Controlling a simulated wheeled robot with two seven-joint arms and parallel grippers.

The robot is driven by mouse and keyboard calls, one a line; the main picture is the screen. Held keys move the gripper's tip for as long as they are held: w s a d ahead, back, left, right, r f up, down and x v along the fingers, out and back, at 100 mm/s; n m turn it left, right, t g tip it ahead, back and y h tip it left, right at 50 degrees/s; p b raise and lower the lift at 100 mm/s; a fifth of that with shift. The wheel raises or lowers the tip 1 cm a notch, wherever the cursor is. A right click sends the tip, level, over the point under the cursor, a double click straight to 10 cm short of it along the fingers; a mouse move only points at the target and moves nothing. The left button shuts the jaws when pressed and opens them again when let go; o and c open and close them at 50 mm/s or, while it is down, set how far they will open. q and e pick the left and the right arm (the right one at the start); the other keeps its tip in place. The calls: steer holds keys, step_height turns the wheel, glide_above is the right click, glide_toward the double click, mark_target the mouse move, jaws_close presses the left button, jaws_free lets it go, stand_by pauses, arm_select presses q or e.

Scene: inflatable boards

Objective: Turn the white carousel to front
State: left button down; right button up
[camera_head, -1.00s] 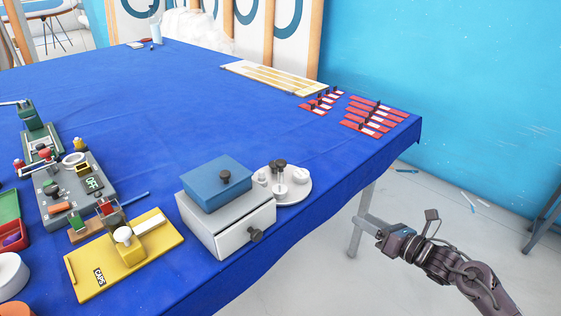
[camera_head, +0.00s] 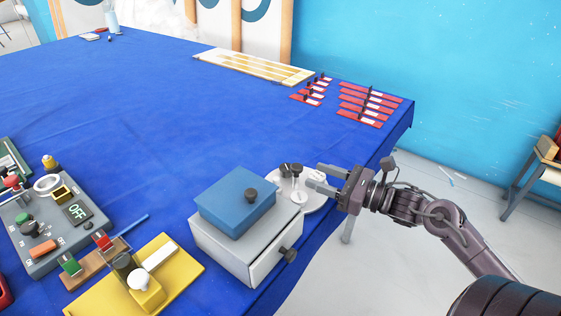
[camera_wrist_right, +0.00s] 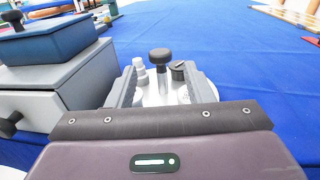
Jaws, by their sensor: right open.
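The white carousel (camera_head: 312,202) is a round turntable behind and right of the drawer box, near the table's right edge. It bears small white pieces and a post with a dark knob (camera_wrist_right: 160,57). My right gripper (camera_head: 314,178) is open over the carousel's right side. In the right wrist view its two fingers (camera_wrist_right: 162,92) stand either side of the knobbed post, apart from it. A white stepped piece and a dark-topped piece show beside the post. The gripper hides part of the carousel. My left gripper is not in view.
A white drawer box (camera_head: 240,262) with a blue box (camera_head: 236,201) on top stands just left of the carousel. A yellow board (camera_head: 185,262) and a grey control panel (camera_head: 45,235) lie further left. Red strips (camera_head: 362,104) lie at the back right. The table's middle is clear.

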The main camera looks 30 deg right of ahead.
mark_target(302, 169)
steer(key=shift+w+a+r, duration=0.25)
steer(key=shift+w+a, duration=0.1)
steer(key=shift+w, duration=0.2)
steer(key=shift+p+x, duration=0.85)
steer(key=shift+x, duration=1.85)
steer(key=shift+f, duration=0.2)
jaws_close()
